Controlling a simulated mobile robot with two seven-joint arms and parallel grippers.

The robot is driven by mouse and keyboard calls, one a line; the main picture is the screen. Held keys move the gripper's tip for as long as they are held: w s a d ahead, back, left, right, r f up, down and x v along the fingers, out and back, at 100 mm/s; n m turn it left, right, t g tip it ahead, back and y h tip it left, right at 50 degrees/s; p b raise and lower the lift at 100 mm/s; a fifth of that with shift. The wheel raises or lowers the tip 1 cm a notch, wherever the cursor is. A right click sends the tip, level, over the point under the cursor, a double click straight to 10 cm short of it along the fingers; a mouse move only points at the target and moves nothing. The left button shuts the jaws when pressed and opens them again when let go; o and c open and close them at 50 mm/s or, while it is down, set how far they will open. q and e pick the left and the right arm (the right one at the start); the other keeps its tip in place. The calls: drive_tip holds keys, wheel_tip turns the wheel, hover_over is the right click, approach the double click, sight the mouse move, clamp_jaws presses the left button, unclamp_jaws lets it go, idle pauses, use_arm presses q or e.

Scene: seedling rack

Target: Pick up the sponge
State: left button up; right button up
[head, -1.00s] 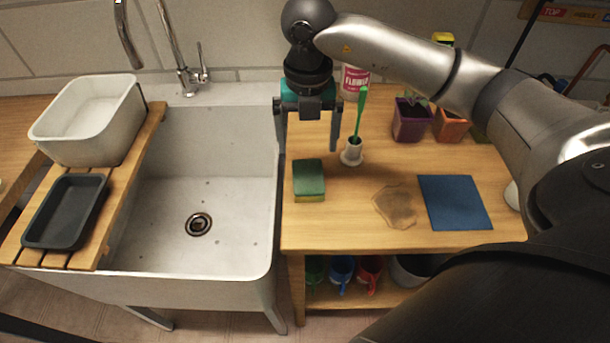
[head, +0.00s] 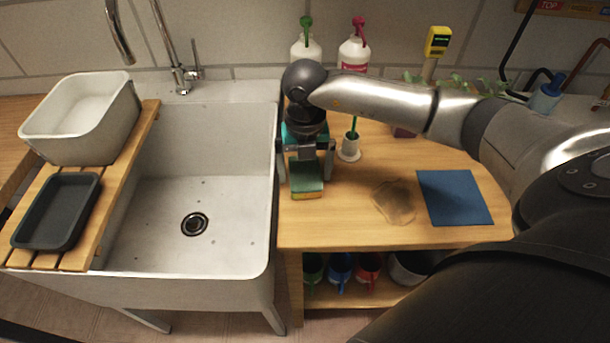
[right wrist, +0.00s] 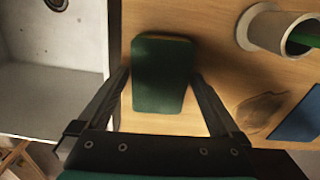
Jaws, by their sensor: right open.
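The sponge (head: 307,181), green on top with a yellow lower layer, lies on the wooden counter just right of the sink. In the right wrist view the sponge (right wrist: 161,75) lies between the two spread fingers, with bare wood showing beside it. My right gripper (head: 306,178) is open and comes down over the sponge from behind, hiding part of it. In the right wrist view my right gripper (right wrist: 160,80) shows one finger on each side of the sponge, not closed on it. My left gripper is not in view.
A white holder (head: 349,150) with a green-handled brush stands close behind, right of the gripper. A brown stain (head: 394,203) and a blue mat (head: 454,197) lie further right. The sink (head: 200,270) is left. The counter's front is clear.

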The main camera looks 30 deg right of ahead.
sight(305, 172)
drive_tip(key=c, duration=1.2)
drive_tip(key=shift+o, duration=0.2)
drive_tip(key=shift+r, duration=0.15)
wheel_tip(305, 172, up, 20)
drive_tip(key=p, duration=0.2)
drive_tip(key=shift+p, duration=0.4)
